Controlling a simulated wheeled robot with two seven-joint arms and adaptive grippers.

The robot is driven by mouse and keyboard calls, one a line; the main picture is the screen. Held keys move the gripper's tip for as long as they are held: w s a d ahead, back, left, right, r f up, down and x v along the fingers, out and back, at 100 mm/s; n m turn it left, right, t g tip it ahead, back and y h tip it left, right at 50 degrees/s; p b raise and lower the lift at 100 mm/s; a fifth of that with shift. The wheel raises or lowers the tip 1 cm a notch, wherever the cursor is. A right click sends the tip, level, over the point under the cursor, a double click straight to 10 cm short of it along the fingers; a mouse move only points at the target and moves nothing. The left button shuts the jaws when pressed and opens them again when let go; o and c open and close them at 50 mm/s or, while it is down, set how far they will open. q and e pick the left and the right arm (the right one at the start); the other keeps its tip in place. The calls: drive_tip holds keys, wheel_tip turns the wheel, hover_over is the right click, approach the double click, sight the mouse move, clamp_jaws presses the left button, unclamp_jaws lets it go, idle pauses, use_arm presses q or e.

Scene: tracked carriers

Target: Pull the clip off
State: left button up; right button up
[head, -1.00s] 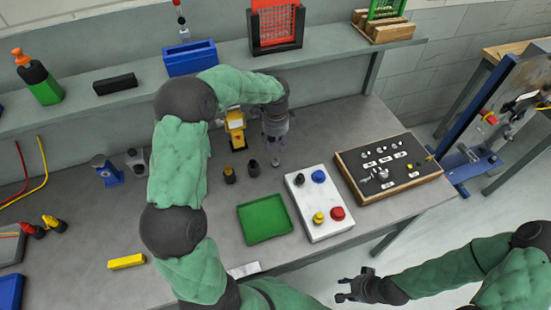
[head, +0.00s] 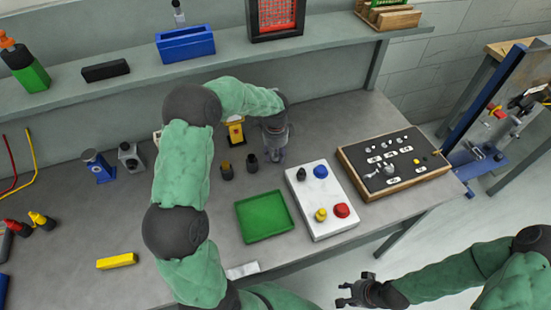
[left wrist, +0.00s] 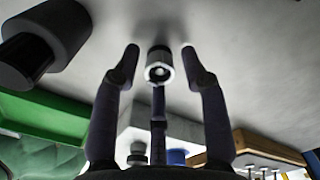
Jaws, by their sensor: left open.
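My left gripper (head: 275,155) points down at the table, right of two small dark cylinders (head: 252,161). In the left wrist view its fingers (left wrist: 160,60) are spread, with a small grey cylindrical piece (left wrist: 158,72) with a round dark opening showing between them. I cannot tell whether this piece is the clip or whether a finger touches it. No clip can be made out for certain in either view. My right gripper (head: 352,291) is open and empty, low in the head view in front of the table.
A green tray (head: 264,216) and a white button panel (head: 322,202) lie in front of the left gripper. A wood-framed board with small parts (head: 352,163) lies to the right. A yellow device (head: 236,130) stands close behind the gripper. A yellow block (head: 117,261) lies front left.

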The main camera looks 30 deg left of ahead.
use_arm(q)
clamp_jaws()
drive_tip(key=shift+r, duration=0.15)
drive_tip(key=shift+r+p, duration=1.35)
drive_tip(key=shift+r, duration=0.1)
drive_tip(key=shift+r, duration=0.1)
drive_tip(key=shift+r+p, duration=1.5)
drive_tip(key=shift+r, duration=0.15)
